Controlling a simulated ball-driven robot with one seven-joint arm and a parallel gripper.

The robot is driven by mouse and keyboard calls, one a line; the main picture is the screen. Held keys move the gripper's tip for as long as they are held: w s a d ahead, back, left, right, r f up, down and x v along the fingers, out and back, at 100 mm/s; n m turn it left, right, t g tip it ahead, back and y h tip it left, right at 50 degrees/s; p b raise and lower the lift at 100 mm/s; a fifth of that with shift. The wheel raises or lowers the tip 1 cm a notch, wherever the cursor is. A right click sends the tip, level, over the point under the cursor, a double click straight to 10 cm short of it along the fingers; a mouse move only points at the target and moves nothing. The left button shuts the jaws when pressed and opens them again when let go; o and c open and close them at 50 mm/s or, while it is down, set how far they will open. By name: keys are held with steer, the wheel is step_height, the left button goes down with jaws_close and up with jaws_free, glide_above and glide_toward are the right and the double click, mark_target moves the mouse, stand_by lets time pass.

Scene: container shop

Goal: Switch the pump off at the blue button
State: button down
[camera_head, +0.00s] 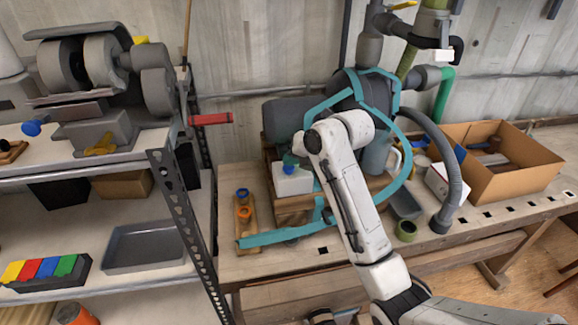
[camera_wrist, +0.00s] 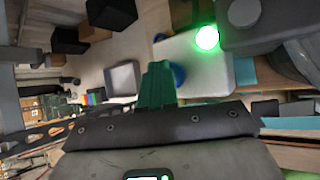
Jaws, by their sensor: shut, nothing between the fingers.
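In the wrist view the box (camera_wrist: 212,75) carries a round blue button (camera_wrist: 179,75) and a brightly lit green lamp (camera_wrist: 207,38). My gripper (camera_wrist: 157,72) has its green fingers closed together with nothing held. The fingertips are over the box and partly cover the blue button; I cannot tell whether they touch it. In the head view my gripper (camera_head: 290,159) is small and mostly hidden by my wrist, just above the box.
A wooden board (camera_head: 246,228) with blue and orange caps lies to the left. A grey hose (camera_head: 452,180) and an open cardboard box (camera_head: 485,182) are to the right. A metal shelf (camera_head: 170,205) stands at left.

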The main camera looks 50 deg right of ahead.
mark_target(292, 168)
stand_by(0.4)
steer(key=shift+r+p, duration=0.3)
steer(key=shift+r, duration=0.15)
step_height(292, 168, up, 6)
steer(key=p, duration=0.4)
stand_by(1.6)
